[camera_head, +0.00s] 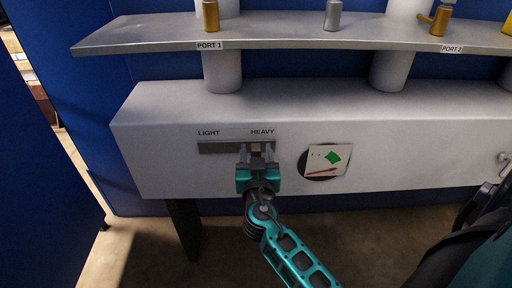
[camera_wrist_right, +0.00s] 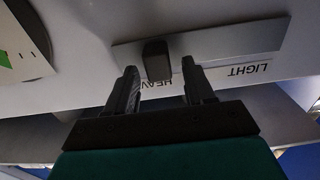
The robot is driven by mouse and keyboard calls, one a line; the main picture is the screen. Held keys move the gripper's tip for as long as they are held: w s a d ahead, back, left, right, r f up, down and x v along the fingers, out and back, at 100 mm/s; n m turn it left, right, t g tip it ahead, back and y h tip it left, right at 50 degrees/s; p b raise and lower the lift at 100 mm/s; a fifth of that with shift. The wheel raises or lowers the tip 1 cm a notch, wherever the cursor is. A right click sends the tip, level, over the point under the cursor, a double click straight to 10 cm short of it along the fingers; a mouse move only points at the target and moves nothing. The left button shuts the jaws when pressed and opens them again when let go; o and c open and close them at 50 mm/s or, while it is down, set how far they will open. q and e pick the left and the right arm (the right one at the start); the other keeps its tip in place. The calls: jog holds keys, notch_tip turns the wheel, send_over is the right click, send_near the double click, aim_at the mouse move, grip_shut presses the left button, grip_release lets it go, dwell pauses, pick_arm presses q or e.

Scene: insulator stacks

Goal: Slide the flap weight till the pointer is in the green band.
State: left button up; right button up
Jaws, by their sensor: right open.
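The flap weight is a dark block (camera_wrist_right: 157,60) on a grey rail (camera_wrist_right: 215,45). In the head view the rail (camera_head: 215,148) runs between the labels LIGHT and HEAVY, with the weight near the HEAVY end. My right gripper (camera_head: 257,158) is in front of it. In the right wrist view its open fingers (camera_wrist_right: 163,88) lie either side of the block, with gaps visible. The dial (camera_head: 316,157) has a green patch (camera_head: 333,157) and a red pointer (camera_head: 322,171). The pointer lies low on the dial, below the green patch. My left gripper is not in view.
The rail and dial are on the front of a long grey-white housing (camera_head: 160,150). A metal shelf (camera_head: 280,40) above carries brass and grey fittings and PORT labels. A small knob (camera_head: 504,158) sits at far right. The front face left of the rail is clear.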

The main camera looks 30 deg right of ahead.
dwell(0.3)
grip_shut()
dwell(0.3)
